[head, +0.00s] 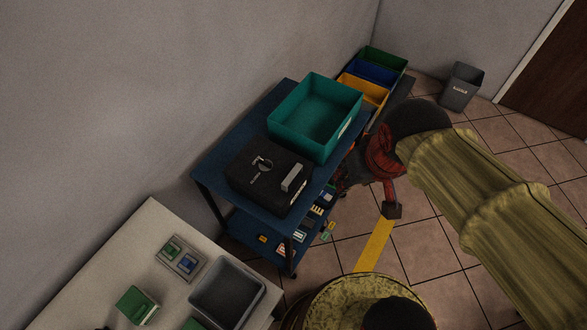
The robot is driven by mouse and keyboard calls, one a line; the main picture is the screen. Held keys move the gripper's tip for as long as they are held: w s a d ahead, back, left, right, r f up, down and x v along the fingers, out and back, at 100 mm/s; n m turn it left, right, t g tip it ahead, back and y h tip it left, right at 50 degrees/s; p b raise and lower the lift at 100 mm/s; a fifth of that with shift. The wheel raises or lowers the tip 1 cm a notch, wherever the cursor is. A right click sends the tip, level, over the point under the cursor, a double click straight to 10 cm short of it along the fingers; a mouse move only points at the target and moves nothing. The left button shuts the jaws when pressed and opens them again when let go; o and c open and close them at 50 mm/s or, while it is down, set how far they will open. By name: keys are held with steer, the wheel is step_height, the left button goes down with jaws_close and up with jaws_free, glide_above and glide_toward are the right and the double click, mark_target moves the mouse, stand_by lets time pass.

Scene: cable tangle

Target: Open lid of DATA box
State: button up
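A black box (268,176) with a flat top sits on the top shelf of the blue cart, and its top looks closed. A grey bar-like piece (293,179) and a small round metal piece (262,164) lie on its top. A small pale label shows on its right side, too small to read, so I cannot confirm it is the DATA box. My gripper (347,176) is to the right of the cart, apart from the black box in the picture.
An open teal bin (315,113) stands behind the black box on the blue cart (214,168). Green, blue and yellow bins (361,88) stand beyond. Small items lie on the lower shelf. A white table (112,255) with a grey bin (227,290) is at front left.

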steer(key=w+a+f+m+g, duration=0.2)
steer(key=w+a+f+g, duration=0.2)
steer(key=w+a+f, duration=0.55)
steer(key=m, duration=0.4)
glide_above(292, 174)
steer(key=s, duration=0.1)
step_height(292, 174, down, 5)
steer(key=shift+d+f, duration=0.1)
steer(key=m, duration=0.2)
steer(key=shift+w+r+m, duration=0.3)
steer(key=shift+w+r, duration=0.05)
steer(key=shift+w, duration=0.05)
step_height(292, 174, down, 8)
steer(key=shift+r+b, duration=0.15)
steer(key=shift+b, duration=0.85)
steer(key=c, duration=0.3)
jaws_close()
